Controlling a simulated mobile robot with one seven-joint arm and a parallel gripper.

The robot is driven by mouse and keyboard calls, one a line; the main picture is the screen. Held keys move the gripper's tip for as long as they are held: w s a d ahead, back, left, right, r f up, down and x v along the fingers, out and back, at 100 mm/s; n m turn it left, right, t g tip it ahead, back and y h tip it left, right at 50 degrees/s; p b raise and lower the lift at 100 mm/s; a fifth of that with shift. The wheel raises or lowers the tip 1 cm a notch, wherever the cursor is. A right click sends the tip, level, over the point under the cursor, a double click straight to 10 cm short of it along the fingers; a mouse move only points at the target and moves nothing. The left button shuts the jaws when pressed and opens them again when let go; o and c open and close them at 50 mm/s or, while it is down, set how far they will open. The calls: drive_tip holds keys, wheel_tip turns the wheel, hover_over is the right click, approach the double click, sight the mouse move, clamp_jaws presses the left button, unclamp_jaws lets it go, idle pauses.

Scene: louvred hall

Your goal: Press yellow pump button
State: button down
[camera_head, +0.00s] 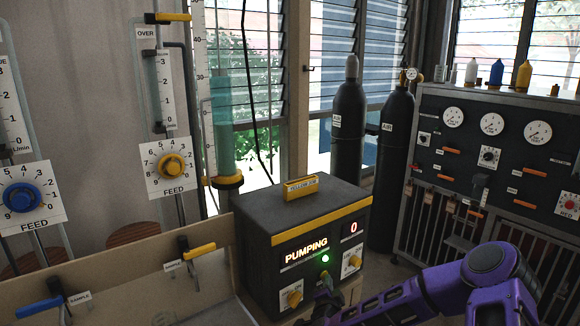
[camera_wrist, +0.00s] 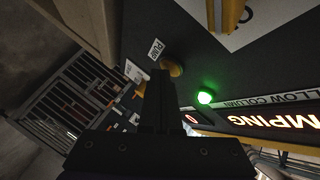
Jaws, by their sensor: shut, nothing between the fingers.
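The dark pump box (camera_head: 262,262) has a yellow stripe, a lit "PUMPING" sign, a lit green lamp (camera_head: 325,259) and a red "0" display. The yellow pump button (camera_head: 325,277) is below the lamp on the front face. It also shows in the wrist view (camera_wrist: 174,68) beside a "PUMP" label. My gripper (camera_wrist: 160,76) is shut and empty, its dark fingertips right by the button and overlapping it in the wrist view. I cannot tell whether they touch it. In the head view my purple arm comes from the lower right and the fingertips are hard to make out.
Yellow knobs on white plates flank the button, at left (camera_head: 295,299) and right (camera_head: 354,262). A tray with yellow (camera_head: 199,251) and blue (camera_head: 40,308) valve handles stands left. Black gas cylinders (camera_head: 349,125) and a gauge console (camera_head: 465,150) are behind, right.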

idle(0.4)
drive_tip(key=shift+s+d, duration=0.1)
drive_tip(key=shift+s, duration=0.15)
drive_tip(key=s+d, duration=0.3)
drive_tip(key=s, duration=0.2)
drive_tip(key=shift+d, duration=0.35)
drive_tip(key=shift+w, duration=0.1)
